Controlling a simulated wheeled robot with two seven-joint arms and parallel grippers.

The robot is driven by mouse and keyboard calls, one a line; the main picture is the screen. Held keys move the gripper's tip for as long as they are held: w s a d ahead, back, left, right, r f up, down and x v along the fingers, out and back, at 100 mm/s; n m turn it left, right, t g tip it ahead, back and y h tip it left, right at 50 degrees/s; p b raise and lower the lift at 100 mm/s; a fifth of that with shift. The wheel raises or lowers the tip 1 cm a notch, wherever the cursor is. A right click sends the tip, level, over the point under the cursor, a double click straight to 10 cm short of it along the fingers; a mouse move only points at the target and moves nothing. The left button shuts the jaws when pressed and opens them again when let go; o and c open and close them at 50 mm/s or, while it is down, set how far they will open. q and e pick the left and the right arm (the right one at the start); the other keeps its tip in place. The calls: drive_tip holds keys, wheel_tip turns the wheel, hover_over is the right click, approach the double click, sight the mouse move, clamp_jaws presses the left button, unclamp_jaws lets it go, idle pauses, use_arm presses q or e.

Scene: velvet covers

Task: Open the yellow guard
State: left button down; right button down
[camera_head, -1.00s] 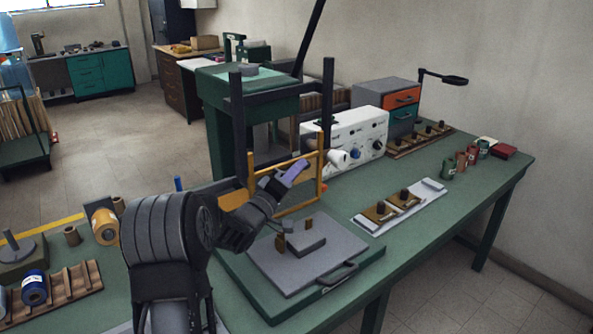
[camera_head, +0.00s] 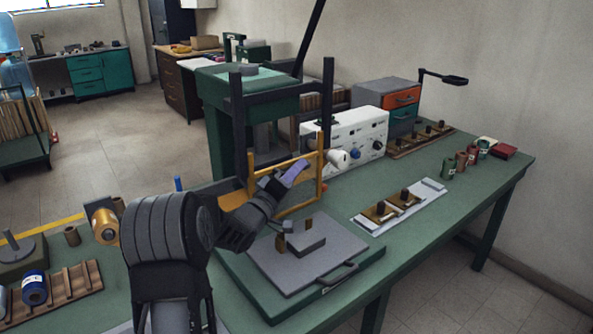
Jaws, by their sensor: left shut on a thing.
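The yellow guard (camera_head: 319,167) is an upright frame at the front of the green press (camera_head: 222,120). My left gripper (camera_head: 291,176) is at the guard's lower part, its purple-tipped finger over the frame. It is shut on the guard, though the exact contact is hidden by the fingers. A grey plate (camera_head: 318,270) with a handle and small blocks lies in front of the guard on a green base. My right gripper is not in view.
A white control box (camera_head: 350,136) with knobs stands right of the guard. A white tray (camera_head: 370,219) with brass pieces and several spools (camera_head: 461,160) are farther right. A wooden rack (camera_head: 75,285) with spools lies at left.

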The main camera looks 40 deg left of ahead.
use_arm(q)
drive_tip(key=shift+r, duration=0.1)
wheel_tip(320, 180, up, 16)
drive_tip(key=p, duration=0.5)
drive_tip(key=shift+f, duration=0.2)
drive_tip(key=c, duration=1.7)
unclamp_jaws()
drive_tip(key=shift+f, duration=0.1)
drive_tip(key=shift+f, duration=0.1)
drive_tip(key=shift+b+v, duration=1.2)
drive_tip(key=shift+v, duration=2.7)
